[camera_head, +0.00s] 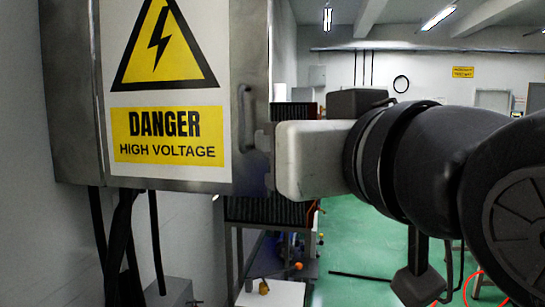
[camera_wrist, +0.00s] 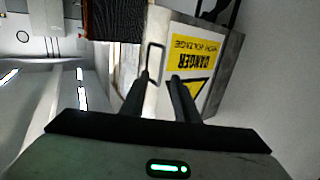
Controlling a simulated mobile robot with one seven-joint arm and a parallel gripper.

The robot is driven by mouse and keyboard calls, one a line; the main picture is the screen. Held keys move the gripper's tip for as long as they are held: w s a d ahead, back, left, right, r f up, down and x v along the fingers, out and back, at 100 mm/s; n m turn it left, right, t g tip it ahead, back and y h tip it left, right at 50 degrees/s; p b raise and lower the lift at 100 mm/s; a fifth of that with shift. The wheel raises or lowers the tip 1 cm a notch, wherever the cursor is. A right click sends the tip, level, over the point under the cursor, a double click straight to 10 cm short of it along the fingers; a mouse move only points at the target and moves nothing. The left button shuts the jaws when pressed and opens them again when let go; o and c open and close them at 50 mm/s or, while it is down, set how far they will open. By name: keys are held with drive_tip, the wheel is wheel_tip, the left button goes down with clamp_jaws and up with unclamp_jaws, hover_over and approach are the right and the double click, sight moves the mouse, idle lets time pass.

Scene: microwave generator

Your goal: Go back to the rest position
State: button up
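My gripper (camera_head: 268,138) is at the right edge of a grey metal cabinet with a yellow "DANGER HIGH VOLTAGE" sign (camera_head: 168,135). In the wrist view its two dark fingers (camera_wrist: 160,78) stand apart with a gap between them. The cabinet's thin handle (camera_head: 246,118) is just left of the fingertips in the head view. The handle also shows in the wrist view (camera_wrist: 154,62), by the fingertips and partly hidden by a finger. Nothing is seen gripped; whether a finger touches the handle cannot be told.
Dark cables (camera_head: 118,240) hang below the cabinet along the white wall. A dark rack (camera_head: 268,210) stands behind. Green floor (camera_head: 350,255) lies open to the right, with a dark bar on it.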

drive_tip(key=w+d+f+m+g+h, duration=0.1)
drive_tip(key=d+f+g+h, duration=0.15)
drive_tip(key=f, duration=0.55)
drive_tip(key=w+d+f+m+g+h, duration=0.1)
drive_tip(key=w+d+f+g+h, duration=0.15)
drive_tip(key=f, duration=0.55)
drive_tip(key=s+d+f+m+g, duration=0.1)
drive_tip(key=s+d+f+g, duration=0.15)
drive_tip(key=f, duration=0.25)
drive_tip(key=s+d+f+m+g+h, duration=0.1)
drive_tip(key=s+d+f+g, duration=0.15)
drive_tip(key=f, duration=0.35)
drive_tip(key=s+d+f+m+g, duration=0.1)
drive_tip(key=s+d+f, duration=0.15)
drive_tip(key=f, duration=0.25)
wheel_tip(320, 180, up, 14)
drive_tip(key=p, duration=1.3)
drive_tip(key=shift+w+a+f+n+p, duration=0.2)
drive_tip(key=shift+a+n+p, duration=0.1)
drive_tip(key=shift+p, duration=0.1)
drive_tip(key=shift+a, duration=0.1)
